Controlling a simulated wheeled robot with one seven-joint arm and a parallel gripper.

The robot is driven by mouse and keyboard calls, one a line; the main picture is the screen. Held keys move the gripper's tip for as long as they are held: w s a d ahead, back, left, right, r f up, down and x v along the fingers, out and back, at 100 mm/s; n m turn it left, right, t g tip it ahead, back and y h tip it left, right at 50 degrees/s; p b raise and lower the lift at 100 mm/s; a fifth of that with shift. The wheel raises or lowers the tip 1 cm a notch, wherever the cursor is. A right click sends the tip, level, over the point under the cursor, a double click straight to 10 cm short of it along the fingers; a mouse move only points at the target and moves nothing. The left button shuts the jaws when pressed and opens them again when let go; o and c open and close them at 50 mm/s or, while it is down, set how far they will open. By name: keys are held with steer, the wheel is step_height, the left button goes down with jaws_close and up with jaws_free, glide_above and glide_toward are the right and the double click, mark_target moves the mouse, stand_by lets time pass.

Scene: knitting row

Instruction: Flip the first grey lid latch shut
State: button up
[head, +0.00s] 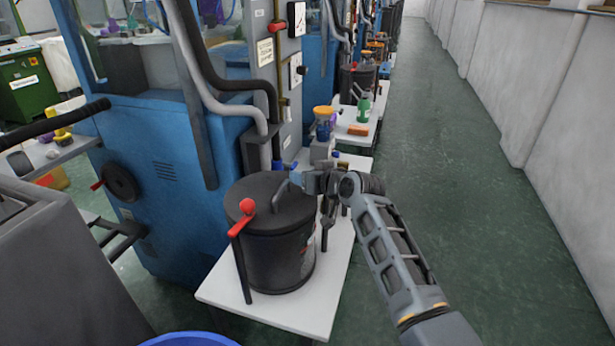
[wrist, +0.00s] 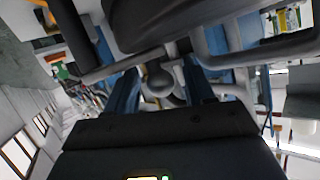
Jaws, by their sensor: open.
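A black drum (head: 275,255) with a dark round lid (head: 262,212) stands on a white low table. A red lid latch (head: 245,212) is at the lid's front left, with a dark rod hanging below it. A grey bent bar (head: 281,192) shows at the lid's right side, next to my gripper (head: 312,183); my gripper partly hides the grey latch area. In the wrist view my gripper (wrist: 160,88) is open, and a grey rounded knob (wrist: 160,78) shows between its fingers. I cannot tell whether the fingers touch it.
The white table (head: 290,312) has bare room in front of the drum. Grey and black hoses (head: 205,90) and a blue machine (head: 160,165) stand close behind and left. A blue tub rim (head: 190,339) is at the bottom. The green floor aisle (head: 470,180) on the right is clear.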

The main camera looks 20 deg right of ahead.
steer(key=shift+s, duration=0.1)
steer(key=v, duration=0.7)
steer(key=shift+s+b, duration=0.25)
steer(key=shift+b, duration=0.05)
steer(key=shift+d+r, duration=0.15)
steer(key=s+f+m+h, duration=0.1)
steer(key=s+f, duration=0.4)
steer(key=s, duration=0.5)
steer(key=s+a+f+h, duration=0.1)
steer(key=s+f, duration=0.3)
steer(key=s, duration=0.6)
steer(key=s+f+m+h, duration=0.1)
steer(key=s+f, duration=0.4)
steer(key=s, duration=0.4)
steer(key=s+r, duration=0.4)
steer(key=s, duration=0.5)
steer(key=s+r+n+t, duration=0.1)
steer(key=s+r, duration=0.4)
steer(key=s, duration=0.4)
steer(key=s+r, duration=0.5)
steer(key=s, duration=0.4)
steer(key=shift+s+a+n+t, duration=0.3)
steer(key=shift+s, duration=0.05)
